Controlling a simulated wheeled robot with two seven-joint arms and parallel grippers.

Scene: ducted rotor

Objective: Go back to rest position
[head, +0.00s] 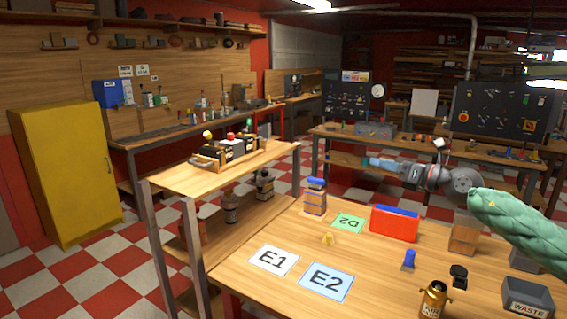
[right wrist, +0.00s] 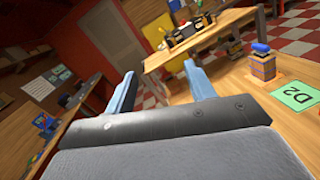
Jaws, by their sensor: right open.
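My right gripper (head: 374,163) is held in the air above the far side of the wooden workbench (head: 235,270). Its arm comes in from the right in a green sleeve, and its blue fingers point left. In the right wrist view the two blue fingers (right wrist: 159,70) stand wide apart with nothing between them. The gripper touches no object that I can see. My left gripper and arm are not in view.
The workbench holds cards E1 (head: 273,261), E2 (head: 325,281) and D2 (head: 348,223), a red and blue box (head: 394,224), a blue-topped wooden block (head: 316,198), a brass canister (head: 434,300) and a waste bin (head: 527,297). A shelf table (head: 270,155) stands left.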

